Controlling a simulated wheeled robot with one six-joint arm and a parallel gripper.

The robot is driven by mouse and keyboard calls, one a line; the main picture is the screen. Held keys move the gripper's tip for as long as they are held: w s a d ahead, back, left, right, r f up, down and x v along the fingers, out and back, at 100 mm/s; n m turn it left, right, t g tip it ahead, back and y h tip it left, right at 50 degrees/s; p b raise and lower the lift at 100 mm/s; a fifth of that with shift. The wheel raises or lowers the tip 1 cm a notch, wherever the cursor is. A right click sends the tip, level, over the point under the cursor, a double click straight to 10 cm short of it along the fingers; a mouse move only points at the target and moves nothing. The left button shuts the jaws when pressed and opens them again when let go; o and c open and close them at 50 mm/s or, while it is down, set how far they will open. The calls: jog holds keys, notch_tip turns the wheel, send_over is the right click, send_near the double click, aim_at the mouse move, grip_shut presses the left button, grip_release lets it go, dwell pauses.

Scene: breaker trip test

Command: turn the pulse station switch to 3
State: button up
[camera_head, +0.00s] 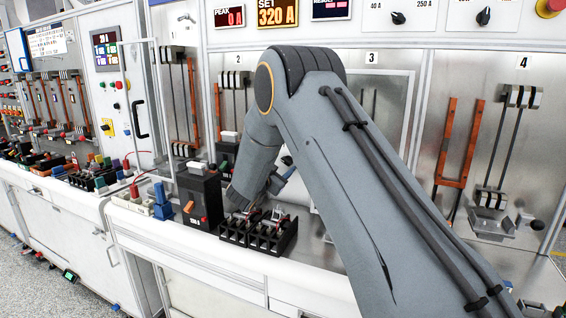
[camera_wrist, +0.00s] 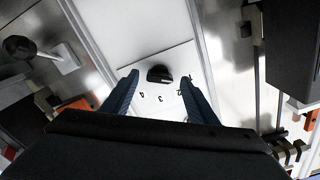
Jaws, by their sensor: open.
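The pulse station switch (camera_wrist: 160,74) is a black knob on a white plate (camera_wrist: 150,108) with printed digits, of which 4, 3 and 2 show. It is in the upper middle of the wrist view; I cannot tell which digit it points to. My gripper (camera_wrist: 160,82) is open, with one dark blue finger to each side of the knob. The fingertips look apart from the knob, and I cannot tell how far in depth. In the head view my gripper (camera_head: 285,170) is small and low behind my forearm, and the switch cannot be made out there.
Black breaker blocks (camera_head: 260,232) and a dark box (camera_head: 202,197) stand on the bench below my gripper. A pale frame strip (camera_wrist: 98,35) runs beside the switch plate. Panels with copper bars (camera_head: 460,150) stand to the right.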

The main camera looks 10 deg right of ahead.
jog(key=shift+w+d, duration=0.25)
jog(key=shift+w, duration=0.05)
jog(key=c, duration=1.1)
jog(key=shift+o, duration=0.2)
jog(key=shift+f+m+b, duration=0.1)
jog(key=shift+m+b, duration=0.3)
jog(key=shift+b, duration=0.1)
jog(key=m+b, duration=1.4)
jog(key=b, duration=0.6)
jog(key=shift+m, duration=0.4)
jog(key=shift+b, duration=0.35)
